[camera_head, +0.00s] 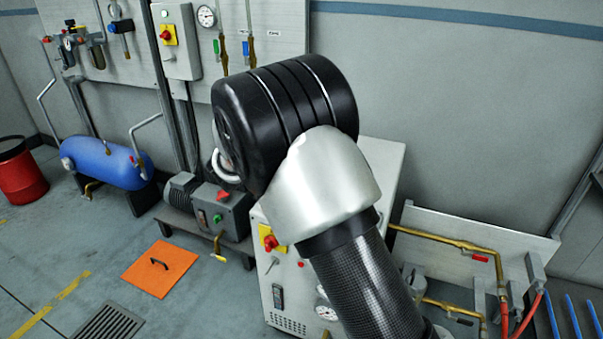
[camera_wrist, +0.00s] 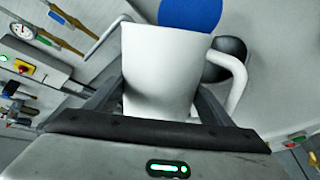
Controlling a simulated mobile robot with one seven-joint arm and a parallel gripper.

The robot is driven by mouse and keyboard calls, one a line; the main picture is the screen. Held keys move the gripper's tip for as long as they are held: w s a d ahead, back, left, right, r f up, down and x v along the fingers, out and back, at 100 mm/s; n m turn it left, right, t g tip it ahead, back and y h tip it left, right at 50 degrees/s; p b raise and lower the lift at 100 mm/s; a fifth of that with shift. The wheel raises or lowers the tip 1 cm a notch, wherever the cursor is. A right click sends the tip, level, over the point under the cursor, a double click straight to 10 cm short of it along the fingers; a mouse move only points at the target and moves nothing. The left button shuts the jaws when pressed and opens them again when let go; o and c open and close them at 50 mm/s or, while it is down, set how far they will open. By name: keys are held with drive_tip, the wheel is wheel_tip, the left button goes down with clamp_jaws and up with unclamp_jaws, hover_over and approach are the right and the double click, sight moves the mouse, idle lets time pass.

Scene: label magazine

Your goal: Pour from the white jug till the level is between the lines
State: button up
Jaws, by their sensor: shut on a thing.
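The white jug (camera_wrist: 165,70) fills the middle of the wrist view, its handle (camera_wrist: 238,85) on the right. My gripper (camera_wrist: 157,98) is shut on the jug, with one dark finger on each side of its body. The jug looks tilted against the room, but I cannot see into it. In the head view my arm hides the gripper and most of the jug; a white curved piece (camera_head: 222,165) beside the arm may be its handle. I cannot make out a vessel with level lines in either view.
A rounded blue thing (camera_wrist: 190,14) and a dark round one (camera_wrist: 226,58) show behind the jug. The head view has a blue tank (camera_head: 105,163), a motor unit (camera_head: 225,210), a pale cabinet (camera_head: 375,160), brass pipes (camera_head: 440,238) and an orange floor plate (camera_head: 160,268).

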drive_tip(key=shift+w+d+m+g+y, duration=0.1)
drive_tip(key=shift+d+m+g+y, duration=0.25)
drive_tip(key=shift+m+y, duration=0.65)
idle(1.2)
drive_tip(key=shift+d+r, duration=0.1)
drive_tip(key=shift+r, duration=0.1)
idle(1.1)
